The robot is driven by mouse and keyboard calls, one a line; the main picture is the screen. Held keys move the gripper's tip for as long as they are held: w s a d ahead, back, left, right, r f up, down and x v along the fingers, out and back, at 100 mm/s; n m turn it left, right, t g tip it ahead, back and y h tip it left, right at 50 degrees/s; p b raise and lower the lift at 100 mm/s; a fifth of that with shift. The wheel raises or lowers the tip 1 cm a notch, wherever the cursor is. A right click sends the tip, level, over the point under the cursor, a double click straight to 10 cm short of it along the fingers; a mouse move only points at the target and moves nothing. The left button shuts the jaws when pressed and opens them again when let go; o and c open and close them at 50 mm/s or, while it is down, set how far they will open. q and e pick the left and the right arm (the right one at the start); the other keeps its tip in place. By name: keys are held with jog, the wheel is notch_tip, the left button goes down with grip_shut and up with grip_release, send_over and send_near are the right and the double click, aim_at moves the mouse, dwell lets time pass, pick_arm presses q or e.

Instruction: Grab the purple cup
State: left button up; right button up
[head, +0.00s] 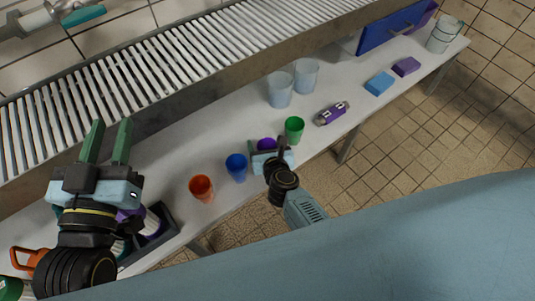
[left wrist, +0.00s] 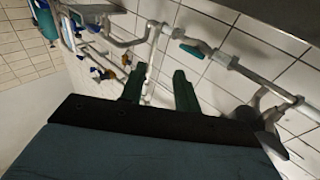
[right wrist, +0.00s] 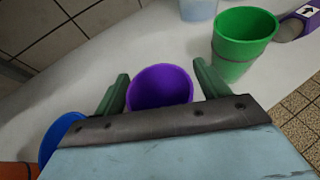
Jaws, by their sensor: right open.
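The purple cup (right wrist: 160,86) stands on the white bench between the two green fingers of my right gripper (right wrist: 158,90) in the right wrist view. The fingers are apart, one on each side of the cup, and its lower part is hidden by the gripper body. I cannot tell whether either finger touches it. In the head view only a bit of the purple cup (head: 267,144) shows beside my right gripper (head: 268,150). My left gripper (head: 106,145) is raised at the left, its green fingers spread and empty; they also show apart in the left wrist view (left wrist: 158,88).
A green cup (head: 294,130) stands close right of the purple cup, a blue cup (head: 236,167) close left, and an orange cup (head: 202,188) further left. Two clear cups (head: 280,90) stand behind. A purple-white item (head: 332,113) lies to the right. A slatted rack (head: 180,75) runs along the back.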

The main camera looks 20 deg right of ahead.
jog(key=c, duration=1)
jog(key=shift+c, duration=0.2)
